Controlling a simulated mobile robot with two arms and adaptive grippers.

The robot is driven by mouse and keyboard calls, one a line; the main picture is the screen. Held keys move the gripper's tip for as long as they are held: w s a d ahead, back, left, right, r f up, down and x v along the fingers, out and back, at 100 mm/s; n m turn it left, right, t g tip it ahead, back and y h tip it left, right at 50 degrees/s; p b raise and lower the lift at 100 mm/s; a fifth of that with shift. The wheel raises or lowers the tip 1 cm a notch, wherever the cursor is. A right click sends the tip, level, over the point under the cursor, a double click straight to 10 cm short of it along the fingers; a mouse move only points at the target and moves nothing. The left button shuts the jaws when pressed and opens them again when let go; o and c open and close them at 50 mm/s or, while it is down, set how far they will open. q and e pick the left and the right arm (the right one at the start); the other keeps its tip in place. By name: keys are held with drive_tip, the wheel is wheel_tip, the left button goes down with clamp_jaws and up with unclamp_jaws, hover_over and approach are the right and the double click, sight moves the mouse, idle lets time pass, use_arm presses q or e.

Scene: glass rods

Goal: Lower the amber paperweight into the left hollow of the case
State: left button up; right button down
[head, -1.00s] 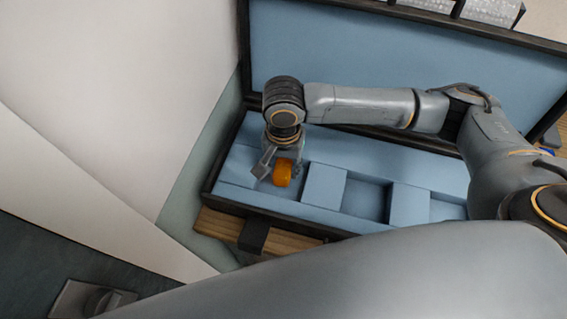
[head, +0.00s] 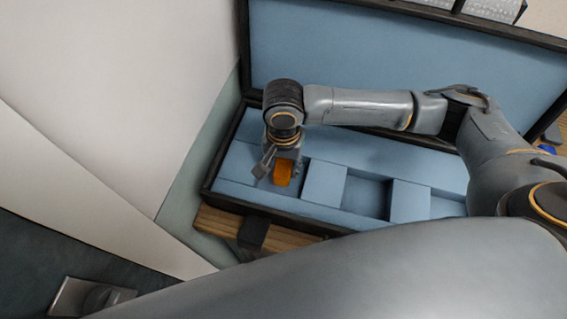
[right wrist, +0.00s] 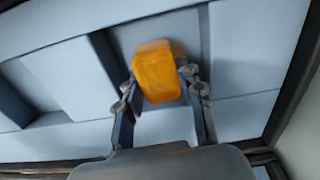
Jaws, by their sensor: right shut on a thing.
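The amber paperweight (head: 283,173) is held by my right gripper (head: 280,168) at the left hollow of the blue-lined case (head: 238,183). The right gripper points down, with its fingers on either side of the paperweight. In the right wrist view the paperweight (right wrist: 158,72) sits between the two fingertips (right wrist: 160,85), with blue lining around and behind it. The gripper and paperweight hide most of the left hollow, and I cannot tell whether the paperweight touches its floor. My left gripper is out of view.
The middle hollow (head: 368,195) and the right hollow (head: 446,208) look empty. Raised blue blocks (head: 323,184) separate the hollows. The open lid (head: 350,55) stands behind the case. A pale wall (head: 110,90) is close on the left.

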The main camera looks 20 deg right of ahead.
sight(283, 165)
drive_tip(key=shift+f, duration=0.7)
idle(0.3)
drive_tip(key=c, duration=0.8)
unclamp_jaws()
drive_tip(key=shift+o, duration=0.2)
wheel_tip(283, 165, up, 12)
